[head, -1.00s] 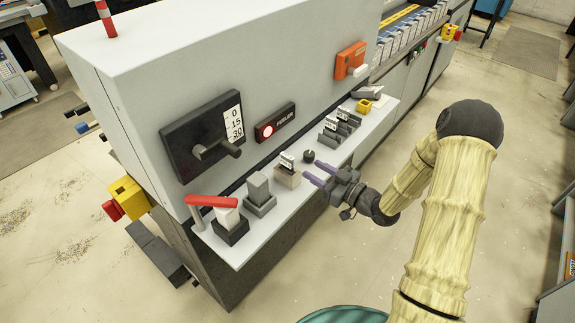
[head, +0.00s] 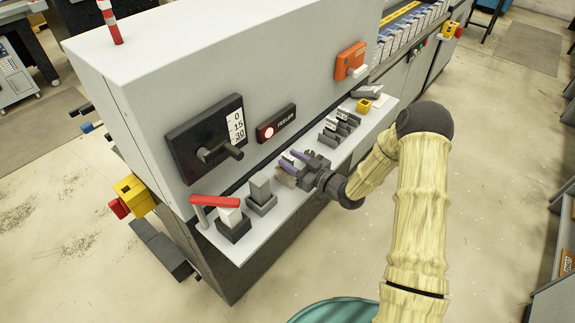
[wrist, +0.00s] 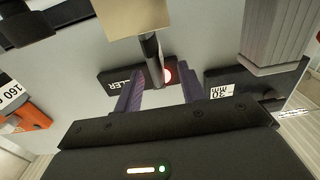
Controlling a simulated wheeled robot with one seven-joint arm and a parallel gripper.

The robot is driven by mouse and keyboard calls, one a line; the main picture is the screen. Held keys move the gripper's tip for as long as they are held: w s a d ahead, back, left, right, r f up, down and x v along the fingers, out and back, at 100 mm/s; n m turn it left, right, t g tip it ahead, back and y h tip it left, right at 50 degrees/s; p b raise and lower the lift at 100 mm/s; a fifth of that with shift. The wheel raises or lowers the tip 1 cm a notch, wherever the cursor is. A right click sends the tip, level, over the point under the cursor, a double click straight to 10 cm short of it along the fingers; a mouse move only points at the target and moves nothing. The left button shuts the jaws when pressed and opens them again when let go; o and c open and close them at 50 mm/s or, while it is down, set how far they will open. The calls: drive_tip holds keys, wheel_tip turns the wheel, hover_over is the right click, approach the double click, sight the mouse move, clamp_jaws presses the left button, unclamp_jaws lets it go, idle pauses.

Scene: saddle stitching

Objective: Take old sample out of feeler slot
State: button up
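The feeler slot is a beige block (head: 285,180) on the machine's ledge, and it also shows at the top of the wrist view (wrist: 130,14). A thin dark piece (wrist: 151,60), seen almost edge-on, stands out from the block; it seems to be the old sample. In the head view its pale labelled top (head: 287,158) shows beside my fingers. My gripper (head: 291,161) is at the block, with purple fingers. In the wrist view my gripper (wrist: 160,92) is open, with its fingers apart on either side of the thin piece and gaps visible.
A FEELER panel (head: 276,123) with a lit red button is on the wall behind. A grey block (head: 261,190) and a red-handled lever (head: 215,201) stand left on the ledge. Dark slotted holders (head: 338,130) and a yellow block (head: 363,105) stand right.

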drive_tip(key=shift+x, duration=1)
drive_tip(key=shift+w+d, duration=0.1)
clamp_jaws()
